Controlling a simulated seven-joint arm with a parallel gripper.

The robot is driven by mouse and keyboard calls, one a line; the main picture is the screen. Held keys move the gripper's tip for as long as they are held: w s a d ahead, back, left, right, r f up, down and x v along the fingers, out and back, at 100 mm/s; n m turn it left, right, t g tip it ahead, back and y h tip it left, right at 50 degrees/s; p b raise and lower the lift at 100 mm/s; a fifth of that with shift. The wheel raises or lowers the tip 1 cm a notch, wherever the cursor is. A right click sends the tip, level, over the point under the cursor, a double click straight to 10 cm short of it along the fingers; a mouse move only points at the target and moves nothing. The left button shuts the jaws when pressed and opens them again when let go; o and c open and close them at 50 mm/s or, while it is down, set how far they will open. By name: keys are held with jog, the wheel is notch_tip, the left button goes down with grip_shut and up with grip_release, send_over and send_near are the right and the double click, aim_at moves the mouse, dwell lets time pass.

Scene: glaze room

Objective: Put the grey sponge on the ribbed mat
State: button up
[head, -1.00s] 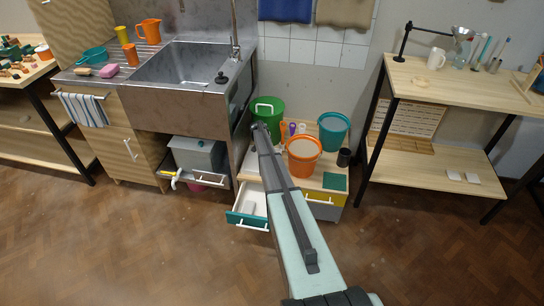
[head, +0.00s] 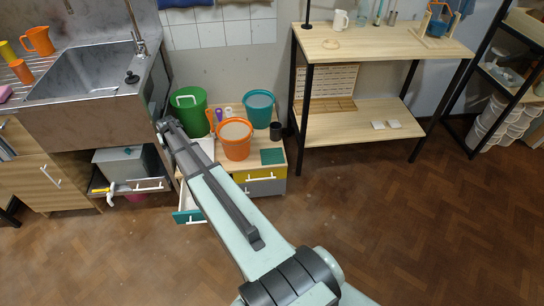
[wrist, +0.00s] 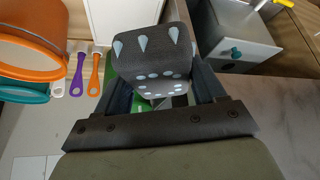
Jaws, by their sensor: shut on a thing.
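My gripper (wrist: 152,95) is shut on a dark grey block with pale blue spots and tooth-shaped marks, seemingly the grey sponge (wrist: 150,62). The block sits between the two fingers in the wrist view. In the head view my gripper (head: 166,126) is small, in front of the green bucket and beside the sink unit; the block cannot be made out there. A flat dark green square (head: 272,156) lies on the front right of the low cabinet top and may be the ribbed mat; no ribs can be made out on it.
The low cabinet holds a green bucket (head: 188,112), an orange bucket (head: 234,140), a teal bucket (head: 259,108) and a black cup (head: 275,131). A teal-fronted drawer (head: 189,216) stands open below. The sink unit (head: 88,118) is left; a wooden shelf table (head: 380,42) is right.

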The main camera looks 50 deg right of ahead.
jog(key=s+a+r+n+y, duration=0.1)
jog(key=s+a+r+n, duration=0.1)
jog(key=s+a+r, duration=0.65)
jog(key=s+a+r+n+y, duration=0.1)
jog(key=s+a+r, duration=0.2)
jog(key=a+r, duration=0.95)
jog(key=m+g+h, duration=0.3)
jog(key=m+h, duration=0.3)
jog(key=m, duration=0.6)
send_over(273, 153)
jog(key=a, duration=0.2)
notch_tip(273, 153, down, 38)
jog(key=shift+s+d+f, duration=0.1)
jog(key=shift+s+f, duration=0.05)
jog(key=shift+f, duration=2.25)
jog(key=shift+s+d+f, duration=0.1)
jog(key=shift+s+f, duration=0.05)
jog(key=shift+f, duration=2.2)
jog(key=shift+f, duration=0.15)
jog(key=o, duration=0.9)
jog(key=shift+o, duration=0.2)
